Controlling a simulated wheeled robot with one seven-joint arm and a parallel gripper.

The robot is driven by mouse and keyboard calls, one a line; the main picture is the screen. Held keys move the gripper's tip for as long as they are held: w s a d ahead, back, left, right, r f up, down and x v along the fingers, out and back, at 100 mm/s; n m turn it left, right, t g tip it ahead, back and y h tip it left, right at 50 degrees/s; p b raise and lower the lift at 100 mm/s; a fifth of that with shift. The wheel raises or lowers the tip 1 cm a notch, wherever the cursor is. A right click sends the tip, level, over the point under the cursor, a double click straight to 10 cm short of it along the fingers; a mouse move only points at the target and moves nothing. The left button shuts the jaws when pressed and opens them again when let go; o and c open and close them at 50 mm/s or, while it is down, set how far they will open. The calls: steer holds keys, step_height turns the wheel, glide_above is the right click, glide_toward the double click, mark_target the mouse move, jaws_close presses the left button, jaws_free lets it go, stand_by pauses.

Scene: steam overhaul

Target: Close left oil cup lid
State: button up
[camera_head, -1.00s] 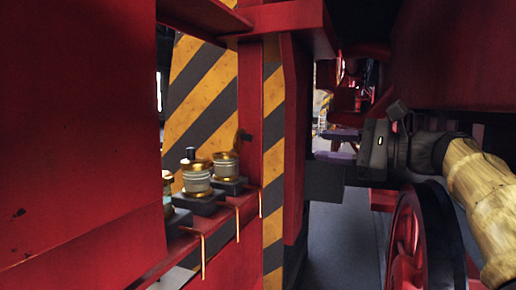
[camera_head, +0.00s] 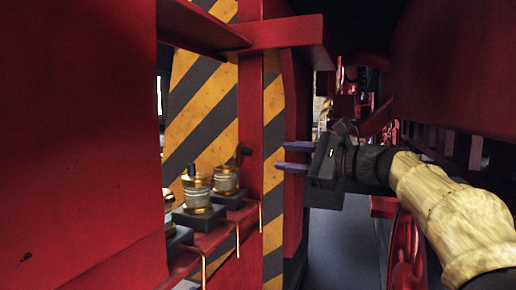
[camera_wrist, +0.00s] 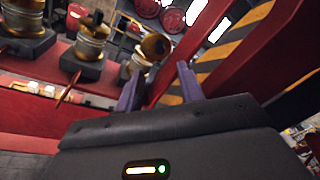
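Several views of oil cups show three brass-and-glass cups in a row on a red ledge. In the head view the near cup (camera_head: 168,212) is partly hidden by a red panel, the middle cup (camera_head: 198,192) has an upright knob, and the far cup (camera_head: 226,181) has a dark knob beside its top. In the wrist view the far cup (camera_wrist: 133,66) has its round lid (camera_wrist: 155,45) swung open toward the right. My gripper (camera_head: 280,156) is open and empty, right of the far cup. Its purple fingers also show in the wrist view (camera_wrist: 159,71), apart from the lid.
A red upright post (camera_head: 250,120) and striped panel (camera_head: 205,100) stand behind and beside the cups. A red beam (camera_head: 285,32) crosses above. Thin copper pipes (camera_head: 237,240) hang off the ledge (camera_head: 215,232). A red wheel (camera_head: 404,255) is below my arm.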

mark_target(251, 152)
steer(key=p+x, duration=0.2)
steer(key=x, duration=0.6)
steer(key=shift+w+a+p, duration=0.15)
steer(key=shift+a+p, duration=0.15)
steer(key=shift+p, duration=0.05)
jaws_close()
